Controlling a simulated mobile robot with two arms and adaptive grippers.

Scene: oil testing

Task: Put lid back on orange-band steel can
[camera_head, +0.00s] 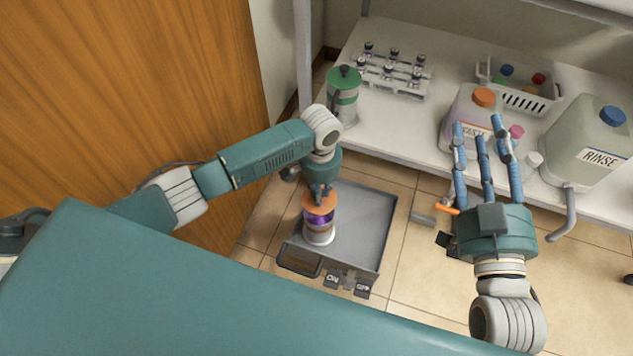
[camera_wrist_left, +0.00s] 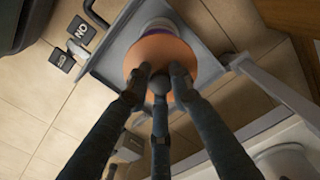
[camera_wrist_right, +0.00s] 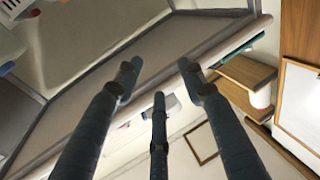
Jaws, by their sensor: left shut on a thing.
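A round orange lid (camera_head: 319,202) with a dark knob is at the top of a steel can (camera_head: 319,238). The can has a purple part and a brownish-orange band, and stands upright on a grey tray (camera_head: 365,225). My left gripper (camera_head: 320,188) points down from above and is shut on the lid's knob; the lid (camera_wrist_left: 165,55) fills the middle of the left wrist view and hides most of the can. I cannot tell whether lid and can touch. My right gripper (camera_head: 483,140) is open and empty, its fingers spread, in front of the shelf.
A green-lidded can (camera_head: 343,85) stands on the white shelf (camera_head: 400,125) behind my left wrist. A vial rack (camera_head: 405,85), a white basket (camera_head: 525,103), a waste jug (camera_head: 465,125) and a rinse jug (camera_head: 590,145) also stand there. Labelled pedals (camera_head: 333,279) sit at the tray's front.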

